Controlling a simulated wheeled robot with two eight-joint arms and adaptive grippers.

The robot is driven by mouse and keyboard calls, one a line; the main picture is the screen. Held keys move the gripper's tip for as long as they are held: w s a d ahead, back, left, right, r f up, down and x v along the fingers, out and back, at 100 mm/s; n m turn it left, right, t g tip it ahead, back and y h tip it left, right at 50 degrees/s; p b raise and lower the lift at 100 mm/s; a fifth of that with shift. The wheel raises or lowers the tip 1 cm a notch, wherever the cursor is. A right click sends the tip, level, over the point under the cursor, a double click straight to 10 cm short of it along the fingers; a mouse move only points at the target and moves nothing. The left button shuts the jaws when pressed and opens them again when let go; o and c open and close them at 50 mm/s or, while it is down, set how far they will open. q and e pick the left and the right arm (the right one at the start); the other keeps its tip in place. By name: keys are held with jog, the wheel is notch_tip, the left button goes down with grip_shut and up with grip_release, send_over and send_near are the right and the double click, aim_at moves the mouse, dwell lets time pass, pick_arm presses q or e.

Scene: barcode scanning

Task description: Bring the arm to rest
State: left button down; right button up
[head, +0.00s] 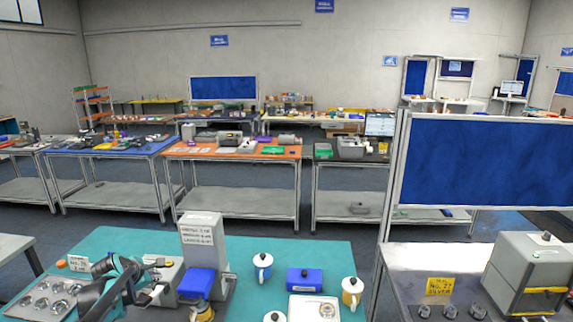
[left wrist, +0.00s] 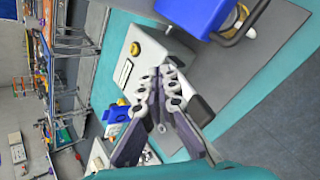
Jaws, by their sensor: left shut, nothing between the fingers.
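My left arm (head: 112,284) reaches in from the lower left of the head view, over the left part of the teal table (head: 330,250). My left gripper (left wrist: 160,80) is in the middle of the left wrist view, its fingers together with nothing held between them. In the head view the gripper (head: 152,290) is small and partly hard to make out, beside the white device with the blue block (head: 197,283). That blue part also shows at the top of the left wrist view (left wrist: 205,15). My right gripper is in neither view.
A white labelled stand (head: 203,240) rises just right of the gripper. A grey tray of round metal parts (head: 45,297) is at left. White cups, one being (head: 262,264), and a blue box (head: 304,280) stand to the right. Bare teal surface lies behind them.

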pick_arm(q)
jog(key=s+d+m+g+b, duration=0.1)
jog(key=s+d+m+b, duration=0.6)
jog(key=s+d+m, duration=0.9)
jog(key=s+d+f+m+b, duration=0.1)
jog(key=s+d+f+m, duration=0.1)
jog(key=s, duration=0.4)
jog(key=s+d+f+m+b, duration=0.2)
jog(key=s+d+f+m, duration=0.1)
jog(key=s+f, duration=0.3)
jog(key=s+d+f+m+b, duration=0.2)
jog(key=s+d+f+m, duration=0.1)
jog(key=s, duration=0.5)
jog(key=shift+s+f+m+g, duration=0.2)
jog(key=shift+f+m+g, duration=0.1)
jog(key=shift+f+m, duration=0.2)
